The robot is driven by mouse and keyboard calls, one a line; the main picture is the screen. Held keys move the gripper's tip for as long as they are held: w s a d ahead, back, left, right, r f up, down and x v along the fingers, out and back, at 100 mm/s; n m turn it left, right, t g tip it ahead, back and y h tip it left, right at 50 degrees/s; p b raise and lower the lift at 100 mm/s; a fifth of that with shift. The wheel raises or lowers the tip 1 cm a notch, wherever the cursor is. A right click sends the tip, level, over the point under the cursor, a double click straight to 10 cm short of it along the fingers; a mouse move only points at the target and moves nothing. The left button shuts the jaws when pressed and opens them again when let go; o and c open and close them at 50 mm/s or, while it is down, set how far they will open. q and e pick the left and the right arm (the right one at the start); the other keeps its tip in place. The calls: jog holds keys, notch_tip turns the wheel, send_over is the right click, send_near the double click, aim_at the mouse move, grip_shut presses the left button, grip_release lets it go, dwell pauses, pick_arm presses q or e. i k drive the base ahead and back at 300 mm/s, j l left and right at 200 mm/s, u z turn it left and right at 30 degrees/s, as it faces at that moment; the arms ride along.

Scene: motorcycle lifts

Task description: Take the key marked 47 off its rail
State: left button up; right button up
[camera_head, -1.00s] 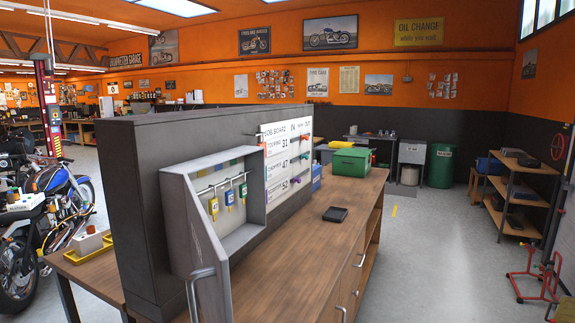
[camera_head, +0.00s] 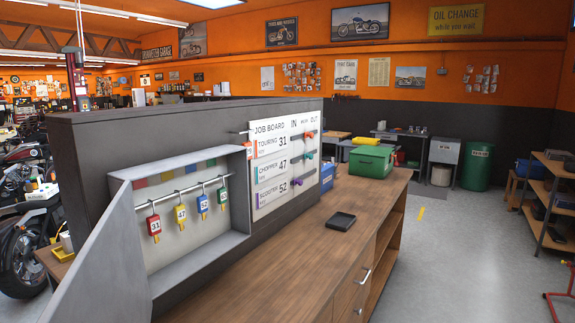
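An open grey key cabinet (camera_head: 241,196) is fixed to the dark upright panel above the workbench. Inside, a metal rail (camera_head: 192,190) carries several tagged keys on hooks. The yellow-tagged key (camera_head: 181,214) hangs second from the left and its number looks like 47, though it is small. The red-tagged key (camera_head: 154,226) to its left reads 31. A blue-tagged key (camera_head: 203,205) and a green-tagged key (camera_head: 223,198) hang to its right; their numbers are hard to read. Neither of my grippers is in view.
The cabinet door (camera_head: 100,265) stands open at the left front. The job board (camera_head: 283,160) is right of the cabinet and lists chopper 47. A black tray (camera_head: 341,221) and a green box (camera_head: 371,160) stand on the wooden bench (camera_head: 290,265).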

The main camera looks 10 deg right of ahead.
aim_at(178, 211)
jog(key=i+l, duration=0.15)
jog(key=l, duration=0.2)
jog(key=i+l+u, duration=0.1)
jog(key=l, duration=0.25)
jog(key=i+l, duration=0.15)
jog(key=l, duration=0.25)
jog(key=i+l+u, duration=0.1)
jog(key=l, duration=0.25)
